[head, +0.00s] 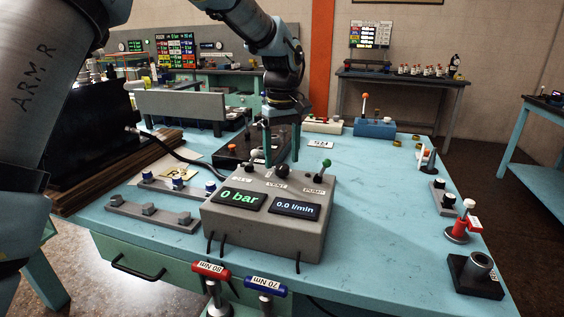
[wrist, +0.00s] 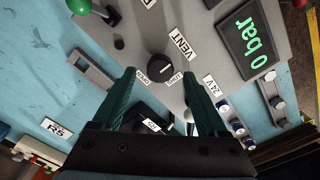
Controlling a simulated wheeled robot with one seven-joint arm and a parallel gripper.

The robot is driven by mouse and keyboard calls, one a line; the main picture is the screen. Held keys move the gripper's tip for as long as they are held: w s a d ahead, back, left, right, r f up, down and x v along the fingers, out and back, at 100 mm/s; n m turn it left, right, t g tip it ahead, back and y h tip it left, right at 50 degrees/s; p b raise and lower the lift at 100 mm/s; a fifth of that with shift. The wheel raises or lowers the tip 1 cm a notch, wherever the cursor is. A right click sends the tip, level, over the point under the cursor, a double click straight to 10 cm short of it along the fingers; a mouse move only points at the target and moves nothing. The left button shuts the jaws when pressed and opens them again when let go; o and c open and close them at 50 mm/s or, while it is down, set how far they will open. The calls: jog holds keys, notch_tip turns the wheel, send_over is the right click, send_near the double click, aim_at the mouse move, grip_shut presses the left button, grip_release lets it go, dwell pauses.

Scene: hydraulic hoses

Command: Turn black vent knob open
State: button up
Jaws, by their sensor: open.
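The black vent knob (head: 282,171) is on top of the grey hydraulic unit (head: 265,235), by the VENT label. It is round with a short white mark in the wrist view (wrist: 159,67). My gripper (head: 282,160) points down over the knob. In the wrist view my gripper (wrist: 159,76) is open, with green fingers apart on either side of the knob's near edge. I cannot tell whether they touch it. The unit's displays read 0 bar (wrist: 249,37) and 0.0 l/min (head: 296,208).
A green-balled pump lever (head: 326,164) stands right of the knob. Blue-capped fittings (head: 178,183) lie left of the unit, with a black hose behind them. Red (head: 211,270) and blue (head: 266,286) torque handles stand in front.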

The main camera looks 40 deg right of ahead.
aim_at(282, 166)
notch_tip(282, 166, up, 9)
jog(key=b, duration=0.1)
dwell(0.7)
